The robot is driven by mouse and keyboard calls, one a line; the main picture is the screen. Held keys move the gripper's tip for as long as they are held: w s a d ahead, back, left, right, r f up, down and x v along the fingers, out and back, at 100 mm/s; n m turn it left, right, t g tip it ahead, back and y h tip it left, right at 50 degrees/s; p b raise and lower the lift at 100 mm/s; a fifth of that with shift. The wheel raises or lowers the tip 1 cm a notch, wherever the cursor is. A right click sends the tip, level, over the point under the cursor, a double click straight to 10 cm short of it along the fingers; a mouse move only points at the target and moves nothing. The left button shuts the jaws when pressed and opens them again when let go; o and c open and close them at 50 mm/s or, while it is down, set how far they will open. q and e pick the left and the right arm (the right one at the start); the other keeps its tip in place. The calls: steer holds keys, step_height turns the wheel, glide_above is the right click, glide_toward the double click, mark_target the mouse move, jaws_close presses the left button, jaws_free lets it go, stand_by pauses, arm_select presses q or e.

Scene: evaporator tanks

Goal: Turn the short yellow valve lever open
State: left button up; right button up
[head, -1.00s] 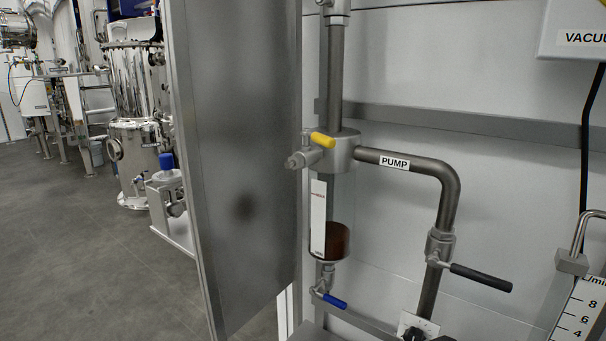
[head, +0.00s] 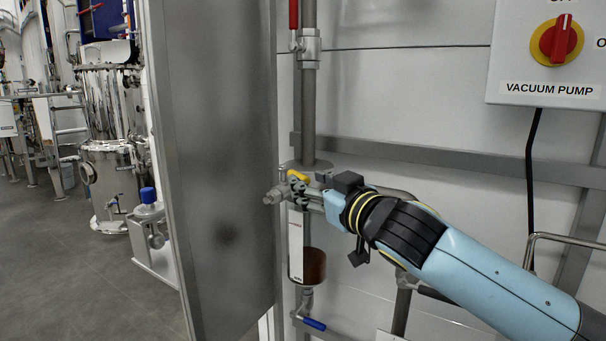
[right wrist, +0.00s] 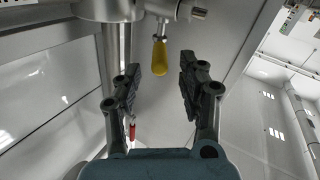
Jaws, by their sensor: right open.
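The short yellow lever (head: 298,176) sits on the small valve at the top of the sight-glass pipe, and my right gripper partly hides it in the head view. In the right wrist view the yellow lever (right wrist: 160,57) shows between my two fingertips, with a gap on each side. My right gripper (head: 303,190) is at the valve; its open jaws (right wrist: 159,75) also show in the right wrist view. I cannot tell how deep the lever sits between the fingers. My left gripper is out of view.
A grey panel (head: 215,150) stands close to the left of the valve. A blue lever (head: 314,324) is below and a red lever (head: 293,14) above. The vacuum pump box (head: 545,50) is at the upper right. My arm hides much of the side pipe.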

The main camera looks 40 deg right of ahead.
mark_target(307, 181)
steer(key=shift+w+d, duration=0.1)
steer(key=shift+w, duration=1.45)
jaws_close()
